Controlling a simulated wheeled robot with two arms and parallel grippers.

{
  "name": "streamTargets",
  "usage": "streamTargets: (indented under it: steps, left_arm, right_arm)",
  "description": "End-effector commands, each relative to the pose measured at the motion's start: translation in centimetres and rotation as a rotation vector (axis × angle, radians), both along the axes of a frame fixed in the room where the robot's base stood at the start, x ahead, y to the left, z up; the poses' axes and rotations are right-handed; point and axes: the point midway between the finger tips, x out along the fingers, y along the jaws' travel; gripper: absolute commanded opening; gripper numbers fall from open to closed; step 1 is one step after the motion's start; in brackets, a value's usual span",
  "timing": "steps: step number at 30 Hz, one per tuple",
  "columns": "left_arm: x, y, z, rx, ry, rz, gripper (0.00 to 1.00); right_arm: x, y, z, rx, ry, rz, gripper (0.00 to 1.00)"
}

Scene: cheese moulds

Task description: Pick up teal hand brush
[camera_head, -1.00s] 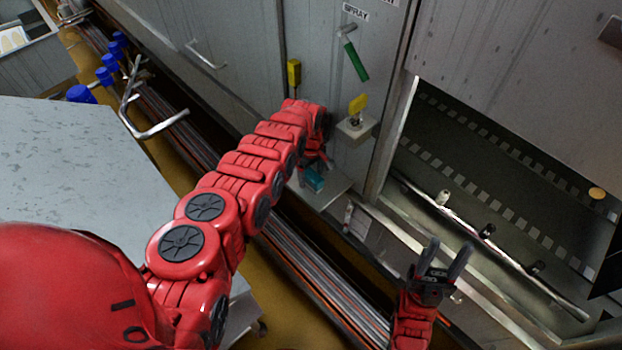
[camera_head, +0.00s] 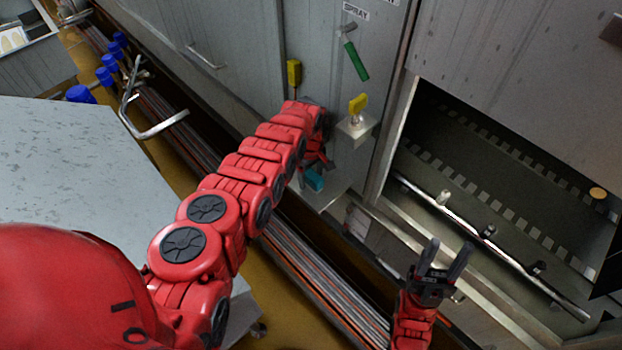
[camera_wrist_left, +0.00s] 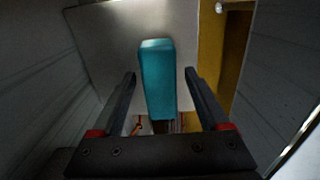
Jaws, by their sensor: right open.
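The teal hand brush (camera_head: 314,181) lies on a small pale shelf beside the grey cabinet, beyond the end of my left arm. In the left wrist view the brush (camera_wrist_left: 157,78) shows as a teal block between the fingers of my left gripper (camera_wrist_left: 161,73), with a visible gap on each side. The left gripper is open and not closed on it. In the head view my left arm hides most of that gripper. My right gripper (camera_head: 446,252) is open and empty, in front of the dark machine opening.
A green-handled tool (camera_head: 357,62) hangs under a SPRAY label. A yellow item (camera_head: 358,104) stands on a small bracket (camera_head: 356,128), close to my left wrist. Another yellow item (camera_head: 294,73) hangs to its left. A metal rail (camera_head: 490,235) crosses the opening. A grey table (camera_head: 70,160) stands at left.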

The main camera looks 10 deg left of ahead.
Motion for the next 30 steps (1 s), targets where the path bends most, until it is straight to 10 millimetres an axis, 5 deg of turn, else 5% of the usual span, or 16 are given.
streamTargets:
  steps: [2,12,30]
  left_arm:
    - [0.0,0.0,0.0,0.0,0.0,0.0,0.62]
    - [-0.01,-0.02,-0.01,0.0,0.0,0.0,0.01]
    - [0.25,0.19,0.9,0.001,-0.001,-0.001,0.0]
  right_arm:
    - [0.0,0.0,0.0,0.0,0.0,0.0,0.49]
    - [0.0,0.0,0.0,0.0,0.0,0.0,0.49]
    - [0.0,0.0,0.2,0.0,0.0,0.0,0.49]
